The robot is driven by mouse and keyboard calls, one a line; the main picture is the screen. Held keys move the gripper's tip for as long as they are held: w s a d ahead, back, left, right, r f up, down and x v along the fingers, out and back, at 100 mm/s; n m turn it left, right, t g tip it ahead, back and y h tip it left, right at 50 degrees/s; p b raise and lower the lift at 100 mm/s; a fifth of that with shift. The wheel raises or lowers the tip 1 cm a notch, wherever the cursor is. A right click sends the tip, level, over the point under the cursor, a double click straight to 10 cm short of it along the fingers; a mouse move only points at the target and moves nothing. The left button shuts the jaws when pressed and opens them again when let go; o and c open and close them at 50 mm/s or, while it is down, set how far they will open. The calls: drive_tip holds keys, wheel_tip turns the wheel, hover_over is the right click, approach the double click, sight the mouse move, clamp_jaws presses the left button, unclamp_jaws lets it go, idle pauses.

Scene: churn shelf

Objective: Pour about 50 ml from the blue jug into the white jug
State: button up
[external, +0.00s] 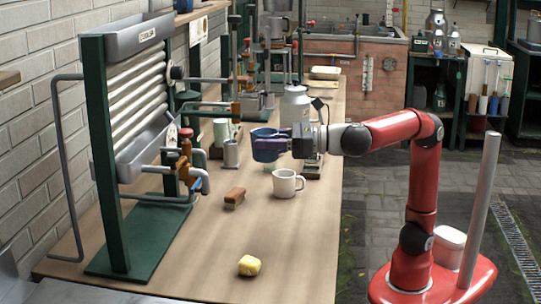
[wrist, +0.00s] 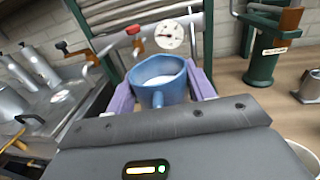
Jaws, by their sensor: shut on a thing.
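My gripper (external: 270,150) is shut on the blue jug (external: 264,133), its purple fingers on either side of it. The jug is held above the bench and looks about upright. In the wrist view the blue jug (wrist: 158,92) shows white liquid inside, and its handle faces the palm. The white jug (external: 285,184) stands upright on the bench, below and a little right of the blue jug in the external view, apart from it. Only its rim (wrist: 304,157) shows at the right edge of the wrist view. The inside of the white jug cannot be made out.
A brown brush (external: 234,198) and a yellow lump (external: 249,266) lie on the bench (external: 190,262). A green-framed cooler with pipes (external: 135,100) stands at left. A metal can (external: 294,106) and a small grey cup (external: 231,153) stand behind. The front bench is mostly clear.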

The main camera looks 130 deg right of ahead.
drive_tip(key=s+d+f+m+g+h, duration=0.1)
drive_tip(key=s+f+m+g+h, duration=0.1)
drive_tip(key=f+g, duration=0.3)
drive_tip(key=s+d+f+m+g+h, duration=0.1)
drive_tip(key=d+f+m+g+h, duration=0.1)
drive_tip(key=f+m+g, duration=0.3)
drive_tip(key=s+d+f+m+g+h, duration=0.1)
drive_tip(key=s+f+m+g+h, duration=0.1)
drive_tip(key=f+m+g+h, duration=0.1)
drive_tip(key=shift+s+d+f+m+g, duration=0.1)
drive_tip(key=shift+s+f+m+g, duration=0.15)
drive_tip(key=shift+f+g, duration=0.4)
drive_tip(key=shift+s+d+f+m+g, duration=0.1)
drive_tip(key=shift+f+m+g, duration=0.15)
drive_tip(key=shift+f+g, duration=0.35)
drive_tip(key=s+a+m+g, duration=0.1)
drive_tip(key=s+a+f+m+g, duration=0.1)
drive_tip(key=g, duration=0.1)
drive_tip(key=s+f+m+g, duration=0.1)
drive_tip(key=shift+s+a+y, duration=0.15)
drive_tip(key=shift+a+y, duration=0.25)
drive_tip(key=shift+s+a+f+m+g+y, duration=0.1)
drive_tip(key=shift+s+a+m+g+y, duration=0.3)
drive_tip(key=shift+g, duration=0.45)
drive_tip(key=shift+s, duration=0.15)
